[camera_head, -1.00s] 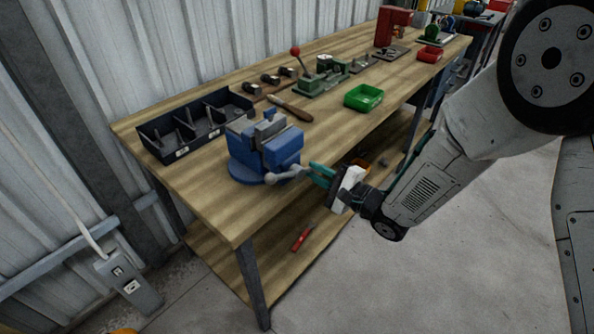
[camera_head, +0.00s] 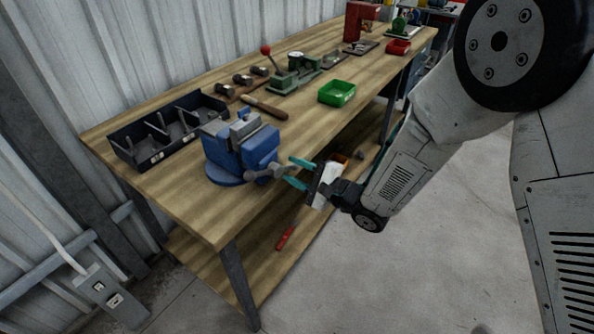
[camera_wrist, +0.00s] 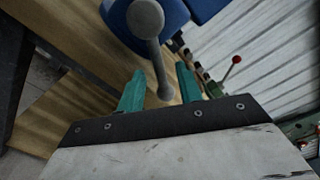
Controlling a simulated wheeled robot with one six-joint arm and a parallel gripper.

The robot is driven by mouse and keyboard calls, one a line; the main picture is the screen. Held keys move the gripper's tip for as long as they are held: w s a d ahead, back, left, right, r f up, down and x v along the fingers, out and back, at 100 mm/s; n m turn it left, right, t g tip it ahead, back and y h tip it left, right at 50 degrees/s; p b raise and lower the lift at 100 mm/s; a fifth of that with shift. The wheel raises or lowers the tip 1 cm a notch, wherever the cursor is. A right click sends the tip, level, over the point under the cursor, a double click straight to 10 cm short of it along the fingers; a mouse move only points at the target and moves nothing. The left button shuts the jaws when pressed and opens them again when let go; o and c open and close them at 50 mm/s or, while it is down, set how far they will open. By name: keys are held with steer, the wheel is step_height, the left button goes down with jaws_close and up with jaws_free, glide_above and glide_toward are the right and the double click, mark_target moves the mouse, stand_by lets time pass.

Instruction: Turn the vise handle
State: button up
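The blue vise (camera_head: 240,150) stands on the front edge of the wooden bench. Its grey handle (camera_head: 262,172) sticks out at the front towards my gripper (camera_head: 290,172). My gripper's two teal fingers are spread apart, one on each side of the handle's outer end. In the wrist view the handle (camera_wrist: 157,62) runs from a round grey hub down into the gap between the fingertips of my gripper (camera_wrist: 160,85). Bare gaps show on both sides of the bar, so the fingers are not closed on it. How deep it sits between them is hard to tell.
A black divided tray (camera_head: 165,140) lies left of the vise, with a wooden-handled tool (camera_head: 264,108) behind it. A green bin (camera_head: 337,92) and a red-knobbed press (camera_head: 290,75) stand farther along. A red tool (camera_head: 285,237) lies on the lower shelf. The floor in front is clear.

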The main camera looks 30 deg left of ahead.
steer(key=s+d, duration=0.1)
steer(key=d, duration=0.6)
steer(key=shift+s+d, duration=0.15)
steer(key=shift+d, duration=0.2)
